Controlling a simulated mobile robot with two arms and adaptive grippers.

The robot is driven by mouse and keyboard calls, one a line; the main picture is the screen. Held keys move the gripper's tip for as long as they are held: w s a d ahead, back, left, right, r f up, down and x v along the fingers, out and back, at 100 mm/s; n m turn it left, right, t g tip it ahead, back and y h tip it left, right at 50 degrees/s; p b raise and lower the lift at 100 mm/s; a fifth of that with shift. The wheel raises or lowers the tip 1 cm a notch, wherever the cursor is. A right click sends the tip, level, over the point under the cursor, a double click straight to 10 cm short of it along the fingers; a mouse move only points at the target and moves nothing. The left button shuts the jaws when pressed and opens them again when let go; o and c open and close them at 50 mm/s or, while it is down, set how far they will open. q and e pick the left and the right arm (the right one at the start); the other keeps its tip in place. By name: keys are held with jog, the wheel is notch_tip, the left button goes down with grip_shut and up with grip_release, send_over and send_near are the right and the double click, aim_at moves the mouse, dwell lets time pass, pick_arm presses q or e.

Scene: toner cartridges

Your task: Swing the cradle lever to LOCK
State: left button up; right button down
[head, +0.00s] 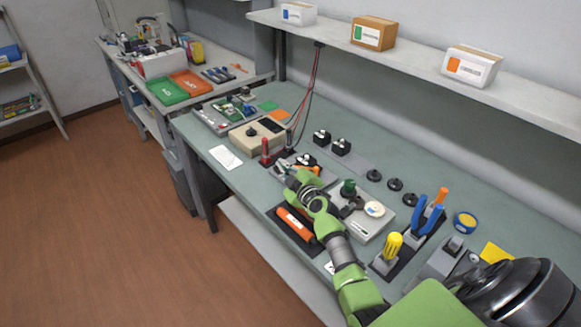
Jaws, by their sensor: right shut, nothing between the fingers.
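My right gripper (284,168) is at the end of the green arm that reaches in from the bottom right. It is shut with nothing between its fingers, over a small grey fixture (318,172) with black and orange parts. The arm and gripper cover much of this fixture. I cannot make out the cradle lever or a LOCK mark, and cannot tell whether the gripper touches anything. An orange toner cartridge (296,224) lies on a dark mat at the front edge, partly beside my forearm. My left gripper is not in view.
A grey device with a green knob (348,187) and a holder with blue-handled pliers (429,218) are to the right. Black round parts (374,176) lie behind.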

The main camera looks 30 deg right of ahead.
jog(key=m+h+p, duration=0.1)
jog(key=w+h+p, duration=0.1)
jog(key=w+d+m+h+p, duration=0.1)
jog(key=shift+r+m+g, duration=0.25)
jog(key=shift+m+g, duration=0.05)
jog(key=shift+g, duration=0.1)
jog(key=shift+w+d+f+m+g+h+p, duration=0.1)
jog(key=shift+w+d+m+g+h+p, duration=0.35)
jog(key=shift+m+h, duration=0.4)
jog(key=shift+w+d+f+h, duration=0.1)
jog(key=shift+w+d+h, duration=0.1)
jog(key=shift+d+h, duration=0.25)
jog(key=shift+w+d+f+b, duration=0.15)
jog(key=shift+w+d, duration=0.1)
jog(key=shift+d, duration=0.25)
jog(key=shift+w+d+f+b, duration=0.15)
jog(key=shift+w+d, duration=0.1)
jog(key=shift+d, duration=0.2)
jog(key=shift+r, duration=0.15)
